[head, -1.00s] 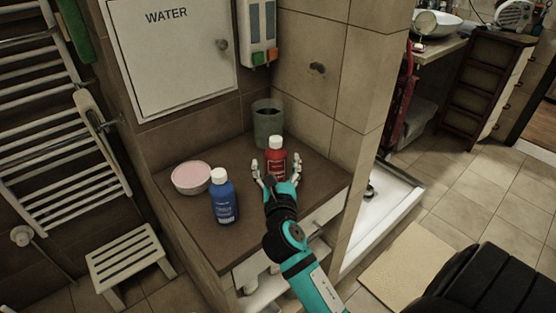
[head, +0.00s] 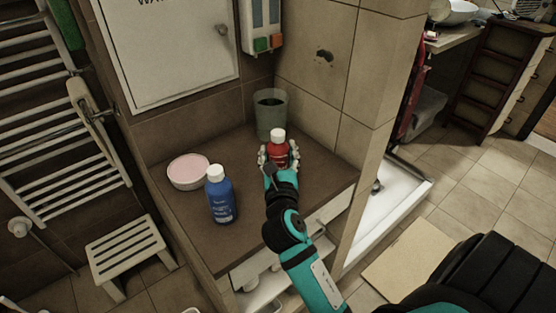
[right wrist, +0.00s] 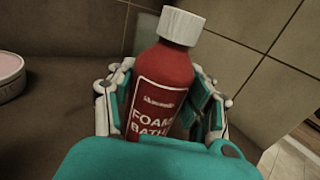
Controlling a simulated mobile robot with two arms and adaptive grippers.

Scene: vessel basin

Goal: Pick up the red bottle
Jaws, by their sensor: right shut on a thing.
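The red bottle (head: 278,150) with a white cap stands on the brown counter (head: 240,235). My right gripper (head: 279,158) is shut on it, with a finger on either side of its body. In the right wrist view the red bottle (right wrist: 168,88) sits between the two fingers of my right gripper (right wrist: 165,100) and looks slightly tilted. Its label reads "FOAM BATH". Its lower end is hidden behind the gripper, so I cannot tell whether it touches the counter. My left gripper is not in view.
A blue bottle (head: 221,196) and a pink-topped round bowl (head: 188,173) stand left of the red bottle. A grey-green cup (head: 270,117) stands close behind it. The tiled walls bound the counter at the back.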

